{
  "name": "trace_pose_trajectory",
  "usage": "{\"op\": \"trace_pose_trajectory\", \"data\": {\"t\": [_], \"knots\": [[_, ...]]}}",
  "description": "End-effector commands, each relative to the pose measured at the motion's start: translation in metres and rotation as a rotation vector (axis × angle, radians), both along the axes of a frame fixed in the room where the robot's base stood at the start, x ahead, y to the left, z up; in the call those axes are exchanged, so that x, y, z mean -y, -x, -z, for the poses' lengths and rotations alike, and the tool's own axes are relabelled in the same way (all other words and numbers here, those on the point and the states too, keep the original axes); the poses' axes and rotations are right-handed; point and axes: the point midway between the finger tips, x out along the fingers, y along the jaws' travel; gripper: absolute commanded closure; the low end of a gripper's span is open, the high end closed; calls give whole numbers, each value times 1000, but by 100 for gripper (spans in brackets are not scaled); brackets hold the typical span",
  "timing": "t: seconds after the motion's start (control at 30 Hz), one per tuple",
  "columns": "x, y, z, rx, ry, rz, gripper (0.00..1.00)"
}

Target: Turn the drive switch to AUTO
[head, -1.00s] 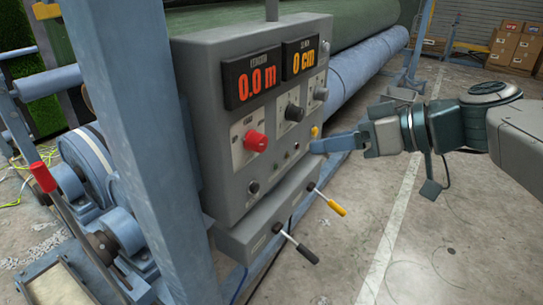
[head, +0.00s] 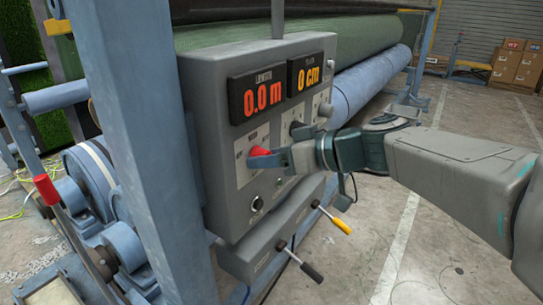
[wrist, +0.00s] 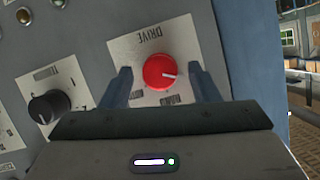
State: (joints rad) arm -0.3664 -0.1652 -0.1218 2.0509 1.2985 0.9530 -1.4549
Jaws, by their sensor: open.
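The drive switch is a red round knob (wrist: 160,72) on a white plate (wrist: 140,45) lettered DRIVE, with more lettering along the plate's lower edge. A pale pointer line on the knob points to the right in the wrist view. In the head view the red knob (head: 261,158) is on the grey control box (head: 215,150), partly hidden by my gripper (head: 268,160). In the wrist view my gripper (wrist: 162,82) is open, one finger on each side of the knob. I cannot tell whether the fingers touch it.
A black knob (wrist: 48,106) sits beside the drive plate. The box carries a red 0.0 m display (head: 262,97) and a yellow 0 cm display (head: 307,75). Black-handled (head: 312,273) and yellow-handled (head: 340,226) levers stick out below. A blue post (head: 125,110) stands left.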

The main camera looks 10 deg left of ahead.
Motion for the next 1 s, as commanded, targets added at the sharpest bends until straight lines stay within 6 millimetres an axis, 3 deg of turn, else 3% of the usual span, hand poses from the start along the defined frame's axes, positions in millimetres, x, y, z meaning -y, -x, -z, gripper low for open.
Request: {"op": "trace_pose_trajectory", "data": {"t": [0.33,0.5,1.0], "knots": [[-4,-1,2,0,0,1,45],[-4,-1,2,0,0,1,89],[-3,-2,5,-97,-40,1,89]]}}
